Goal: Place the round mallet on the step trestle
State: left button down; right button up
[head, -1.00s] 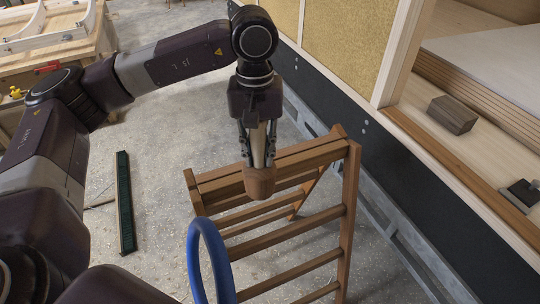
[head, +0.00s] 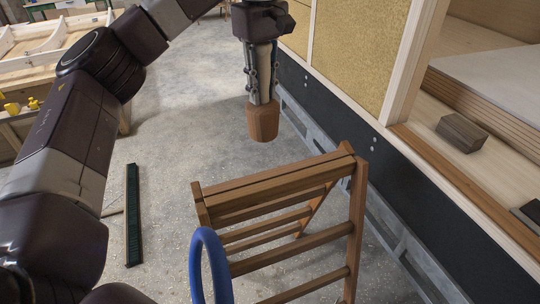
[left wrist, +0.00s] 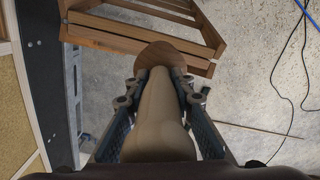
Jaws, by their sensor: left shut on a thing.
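The round mallet (head: 263,122) has a brown wooden head and a pale handle. My left gripper (head: 262,92) is shut on the handle, and the head hangs below the fingers. In the left wrist view the mallet handle (left wrist: 158,112) runs between the fingers (left wrist: 158,98) to the round head. The wooden step trestle (head: 280,186) stands on the floor with a slatted top and rungs below. In the head view the mallet appears beyond and above its top, apart from it. The trestle (left wrist: 135,40) also shows in the left wrist view, partly behind the mallet head. My right gripper is not in view.
A blue ring-shaped thing (head: 211,268) stands close in front of the trestle's left side. A dark green strip (head: 133,215) lies on the floor at left. A hut wall with a ledge bearing a dark block (head: 460,133) runs along the right. A workbench (head: 60,80) is at upper left.

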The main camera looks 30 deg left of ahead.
aim_at(263, 130)
pick_arm(q)
notch_tip(263, 130, down, 11)
jog(key=shift+w+a+f, duration=0.1)
jog(key=shift+f, duration=0.1)
notch_tip(263, 130, down, 5)
jog(key=shift+r+p, duration=0.2)
jog(key=shift+p, duration=0.45)
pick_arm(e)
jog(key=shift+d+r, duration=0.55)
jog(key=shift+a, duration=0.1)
pick_arm(q)
jog(key=shift+f, duration=0.15)
jog(key=c, duration=1.7)
grip_release()
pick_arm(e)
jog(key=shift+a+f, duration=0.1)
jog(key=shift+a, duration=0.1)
pick_arm(q)
jog(key=shift+o, duration=0.2)
